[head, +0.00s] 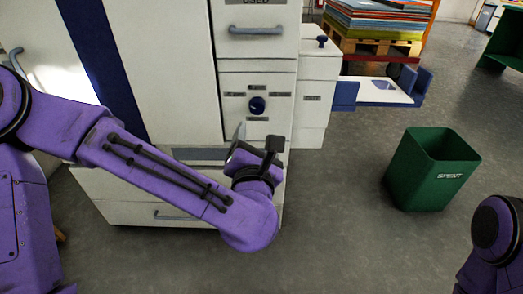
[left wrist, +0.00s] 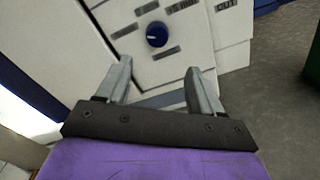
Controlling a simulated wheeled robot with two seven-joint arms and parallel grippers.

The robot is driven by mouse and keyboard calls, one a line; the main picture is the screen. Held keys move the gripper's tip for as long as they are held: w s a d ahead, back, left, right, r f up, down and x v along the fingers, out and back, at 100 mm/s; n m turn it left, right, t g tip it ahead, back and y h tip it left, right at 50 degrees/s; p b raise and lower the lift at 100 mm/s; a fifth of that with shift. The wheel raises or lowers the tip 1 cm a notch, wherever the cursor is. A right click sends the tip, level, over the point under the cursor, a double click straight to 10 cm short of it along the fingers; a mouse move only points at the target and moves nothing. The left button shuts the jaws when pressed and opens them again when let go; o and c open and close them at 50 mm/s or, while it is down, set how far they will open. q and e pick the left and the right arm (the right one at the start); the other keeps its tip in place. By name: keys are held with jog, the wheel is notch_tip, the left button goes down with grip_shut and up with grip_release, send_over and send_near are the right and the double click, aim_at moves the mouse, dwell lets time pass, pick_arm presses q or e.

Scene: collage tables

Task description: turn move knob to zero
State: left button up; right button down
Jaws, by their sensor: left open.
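The knob (head: 257,105) is a dark blue round dial on the white front panel of the machine, with small grey labels around it. In the left wrist view the knob (left wrist: 157,34) sits beyond the fingertips, roughly between them and apart from them. A pale mark shows on the knob, but I cannot read which label it points to. My left gripper (left wrist: 160,75) is open and empty. In the head view my left gripper (head: 240,134) is just below the knob, partly hidden by my own wrist. My right gripper is out of the picture; only part of my right arm shows.
The white machine (head: 180,60) has a drawer with a handle (head: 257,30) above the knob. A green bin (head: 433,170) marked SPENT stands on the floor at right. A tray with blue ends (head: 380,92) juts out behind. The floor between machine and bin is clear.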

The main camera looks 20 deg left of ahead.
aim_at(257, 110)
pick_arm(q)
jog(key=shift+n, duration=0.4)
jog(key=b+x, duration=0.2)
jog(key=x, duration=0.7)
jog(key=shift+a+r+b, duration=0.15)
jog(key=shift+a+b, duration=0.05)
jog(key=shift+b, duration=0.2)
jog(key=shift+w+a+r, duration=0.15)
jog(key=shift+w, duration=0.5)
jog(key=c, duration=1)
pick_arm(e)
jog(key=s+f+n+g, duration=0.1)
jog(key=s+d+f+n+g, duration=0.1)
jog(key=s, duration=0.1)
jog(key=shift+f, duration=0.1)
